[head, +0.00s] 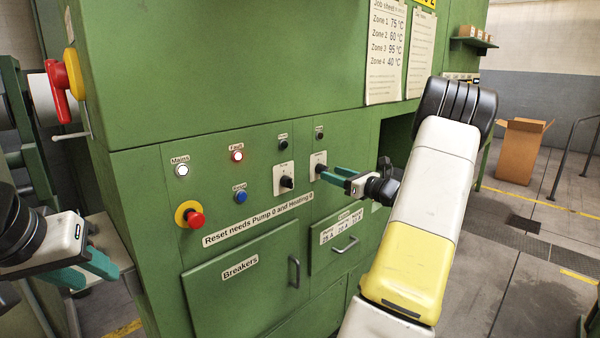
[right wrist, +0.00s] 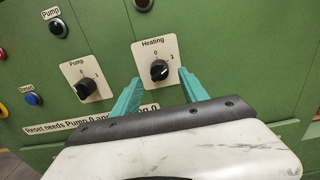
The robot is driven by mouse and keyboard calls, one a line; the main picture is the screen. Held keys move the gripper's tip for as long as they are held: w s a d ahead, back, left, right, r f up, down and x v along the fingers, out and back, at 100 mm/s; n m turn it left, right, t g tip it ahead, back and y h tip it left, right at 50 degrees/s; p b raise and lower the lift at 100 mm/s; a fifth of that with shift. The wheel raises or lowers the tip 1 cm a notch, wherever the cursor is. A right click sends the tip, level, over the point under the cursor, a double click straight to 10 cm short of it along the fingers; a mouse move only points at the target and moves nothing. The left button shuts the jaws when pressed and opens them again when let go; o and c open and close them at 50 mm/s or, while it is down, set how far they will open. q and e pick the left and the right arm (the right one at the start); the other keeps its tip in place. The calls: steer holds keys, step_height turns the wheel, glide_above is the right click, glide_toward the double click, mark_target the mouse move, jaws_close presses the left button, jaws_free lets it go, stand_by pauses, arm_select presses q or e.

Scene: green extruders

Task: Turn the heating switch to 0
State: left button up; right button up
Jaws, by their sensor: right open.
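The heating switch (right wrist: 159,70) is a black rotary knob on a white plate, with 0 marked above it and 1 to its right. Its pale mark seems to point toward the 1 side, but it is small. In the head view the switch (head: 320,169) is partly behind my right gripper (head: 328,174). That gripper is open, and in the right wrist view its teal fingers (right wrist: 160,88) stand on either side of the knob, apart from it. My left gripper (head: 102,279) is open and empty at the lower left, away from the panel.
The pump switch (right wrist: 84,89) is left of the heating switch. A lit white mains lamp (head: 182,170), a lit fault lamp (head: 238,156), a blue reset button (head: 240,197) and a red emergency button (head: 195,218) are on the panel.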

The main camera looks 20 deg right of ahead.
mark_target(323, 169)
steer(key=x, duration=0.3)
steer(key=shift+w+a, duration=0.1)
steer(key=shift+w, duration=0.05)
steer(key=shift+c, duration=0.2)
jaws_close()
steer(key=shift+n, duration=0.4)
steer(key=n, duration=1.1)
stand_by(0.4)
